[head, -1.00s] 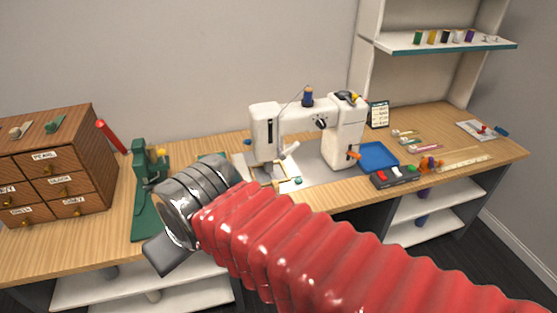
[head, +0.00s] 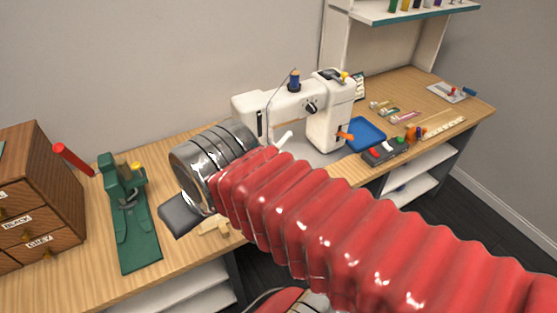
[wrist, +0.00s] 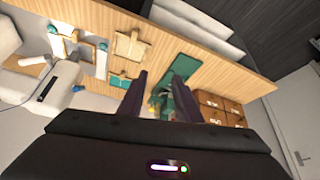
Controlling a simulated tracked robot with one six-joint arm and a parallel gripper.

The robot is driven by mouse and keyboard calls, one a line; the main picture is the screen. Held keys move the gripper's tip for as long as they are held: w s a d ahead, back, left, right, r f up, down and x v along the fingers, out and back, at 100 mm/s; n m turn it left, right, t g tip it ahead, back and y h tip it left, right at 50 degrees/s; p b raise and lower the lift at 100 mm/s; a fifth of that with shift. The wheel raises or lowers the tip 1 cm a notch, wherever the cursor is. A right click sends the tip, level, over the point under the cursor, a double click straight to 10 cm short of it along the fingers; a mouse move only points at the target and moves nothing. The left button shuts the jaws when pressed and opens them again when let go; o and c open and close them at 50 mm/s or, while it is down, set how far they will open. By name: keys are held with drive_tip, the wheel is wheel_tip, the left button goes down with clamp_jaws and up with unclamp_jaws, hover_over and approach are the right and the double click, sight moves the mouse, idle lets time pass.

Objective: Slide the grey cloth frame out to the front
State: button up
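In the wrist view, a small wooden frame around pale grey cloth (wrist: 84,53) lies flat by the sewing machine, left of my gripper. I take it for the grey cloth frame, though it is small and blurred. In the head view my arm hides that spot. My gripper (wrist: 161,76) is open, its two dark fingers apart with nothing held between them. It is above the table, between the sewing machine and the green stand. In the head view only a dark part of my gripper (head: 184,214) shows.
The white sewing machine (head: 330,110) stands behind my arm. A tan wooden piece (wrist: 130,47) and a teal piece (wrist: 120,80) lie near my fingers. A green stand (head: 135,235) and brown drawers (head: 40,190) are at the left. A blue tray (head: 364,134) is at the right.

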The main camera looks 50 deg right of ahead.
drive_tip(key=shift+o, duration=1.2)
drive_tip(key=shift+w+d, duration=0.1)
drive_tip(key=shift+w, duration=0.1)
drive_tip(key=w+d+f+m, duration=0.3)
drive_tip(key=w+d+m, duration=0.3)
drive_tip(key=m, duration=0.4)
drive_tip(key=w+d+f+m, duration=0.35)
drive_tip(key=d+m, duration=0.35)
drive_tip(key=m, duration=0.3)
drive_tip(key=d+f+m, duration=0.4)
drive_tip(key=d+m, duration=0.5)
drive_tip(key=d+f+m+g+h, duration=0.1)
drive_tip(key=d+f+m, duration=0.4)
drive_tip(key=d+m, duration=0.4)
drive_tip(key=shift+w+d+f+m, duration=0.2)
drive_tip(key=shift+f+m, duration=0.05)
drive_tip(key=shift+m, duration=0.35)
drive_tip(key=shift+x, duration=6.9)
